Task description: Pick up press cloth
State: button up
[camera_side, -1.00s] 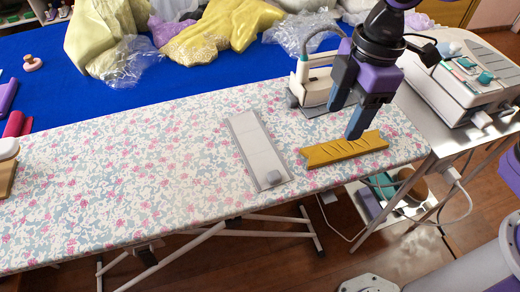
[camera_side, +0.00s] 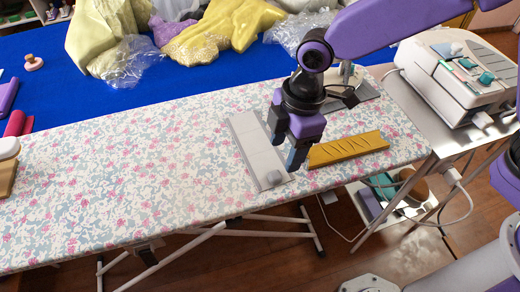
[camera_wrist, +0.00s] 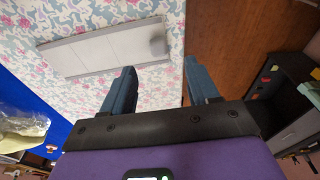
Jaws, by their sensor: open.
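A flat pale strip with grey long edges (camera_side: 250,140) lies on the floral ironing board; it looks like the press cloth, though I cannot tell for sure. A small grey lump (camera_side: 271,179) sits at its near end. My gripper (camera_side: 288,150) is open, pointing down over the strip's right edge, and hides part of that edge. In the wrist view the strip (camera_wrist: 95,52) lies beyond my open fingers (camera_wrist: 160,76), with the grey lump (camera_wrist: 158,46) at its right end. Nothing shows between the fingers.
A yellow ridged piece (camera_side: 348,149) lies just right of my gripper. A white iron-like device (camera_side: 345,75) stands behind, partly hidden by my arm. A white machine (camera_side: 455,75) stands on a metal side table.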

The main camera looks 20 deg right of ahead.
aim_at(276, 175)
jog(key=shift+a+f, duration=0.25)
jog(key=shift+f, duration=1.05)
jog(key=shift+a+f, duration=0.25)
jog(key=shift+f, duration=1.05)
jog(key=shift+a+f, duration=0.25)
jog(key=shift+f, duration=1.05)
grip_shut()
